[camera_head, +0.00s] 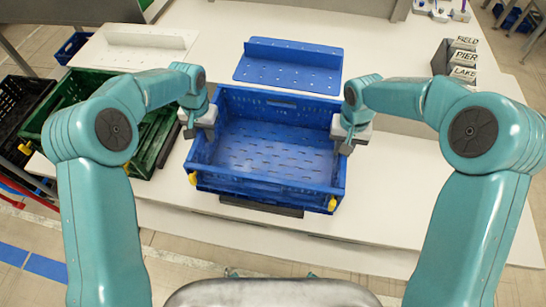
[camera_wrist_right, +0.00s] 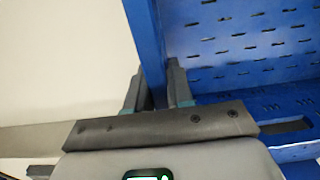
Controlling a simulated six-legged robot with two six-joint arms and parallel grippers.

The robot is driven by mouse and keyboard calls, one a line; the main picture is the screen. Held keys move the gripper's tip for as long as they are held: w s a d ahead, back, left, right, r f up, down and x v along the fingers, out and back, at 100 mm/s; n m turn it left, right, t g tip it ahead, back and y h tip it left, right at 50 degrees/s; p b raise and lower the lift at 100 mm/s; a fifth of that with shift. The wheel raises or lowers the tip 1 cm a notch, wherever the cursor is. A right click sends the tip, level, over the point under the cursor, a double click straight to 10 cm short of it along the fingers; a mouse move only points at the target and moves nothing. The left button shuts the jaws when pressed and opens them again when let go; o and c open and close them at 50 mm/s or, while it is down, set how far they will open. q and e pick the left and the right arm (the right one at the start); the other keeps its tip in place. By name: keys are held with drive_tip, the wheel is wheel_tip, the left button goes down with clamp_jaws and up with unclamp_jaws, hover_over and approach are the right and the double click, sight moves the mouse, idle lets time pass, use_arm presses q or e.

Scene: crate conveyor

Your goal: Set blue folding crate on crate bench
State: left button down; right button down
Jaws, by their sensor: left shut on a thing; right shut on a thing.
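The blue folding crate (camera_head: 275,150) is unfolded, empty and upright in front of me, with a slotted floor and yellow latches at its front corners. My left gripper (camera_head: 208,130) is shut on its left wall. My right gripper (camera_head: 342,138) is shut on its right wall. In the right wrist view the right gripper's fingers (camera_wrist_right: 161,90) straddle the blue crate wall (camera_wrist_right: 147,40). The white bench top (camera_head: 400,205) lies under and around the crate. I cannot tell whether the crate touches it.
A blue perforated panel (camera_head: 290,62) lies just behind the crate, and a white panel (camera_head: 135,47) lies to its left. Green crates (camera_head: 75,100) and black crates (camera_head: 20,100) stand at the left. Labelled dark blocks (camera_head: 456,62) stand at the back right. A dark bar (camera_head: 260,206) shows below the crate's front.

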use_arm(q)
drive_tip(key=shift+r, duration=0.15)
use_arm(e)
drive_tip(key=shift+w+r, duration=0.1)
drive_tip(key=shift+r, duration=0.1)
idle(0.6)
